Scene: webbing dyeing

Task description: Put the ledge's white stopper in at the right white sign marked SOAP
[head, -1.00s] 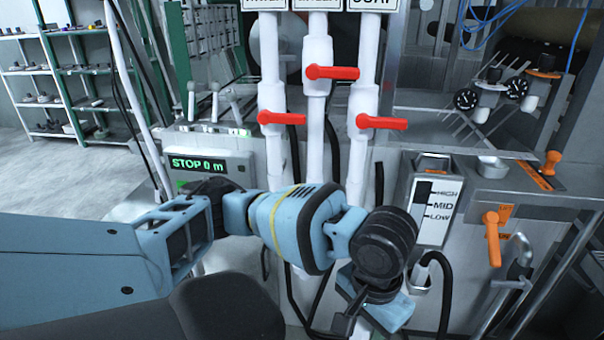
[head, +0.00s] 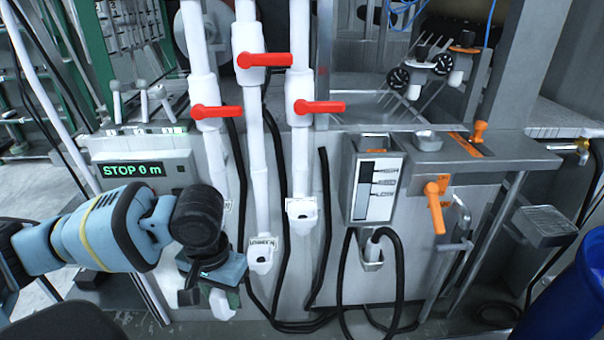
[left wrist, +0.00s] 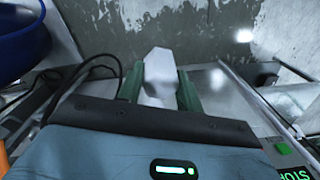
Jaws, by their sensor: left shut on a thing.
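My left gripper (head: 214,296) hangs low at the left of the head view. In the left wrist view its green fingers (left wrist: 160,92) are shut on the white stopper (left wrist: 160,72). In the head view the stopper is mostly hidden by the gripper. The right white pipe (head: 300,165) ends in a white fitting with a small sign (head: 301,208), too small to read. The middle pipe's end has a similar sign (head: 262,243), lower and nearer the gripper. The gripper is left of and below both, apart from them. The right gripper is not in view.
Red levers (head: 319,107) stick out from the white pipes. Black hoses (head: 322,230) hang behind and right of the pipes. A gauge box (head: 375,185), an orange-handled valve (head: 435,205) and a blue bin (head: 575,300) stand to the right. A STOP 0 m display (head: 132,169) is at left.

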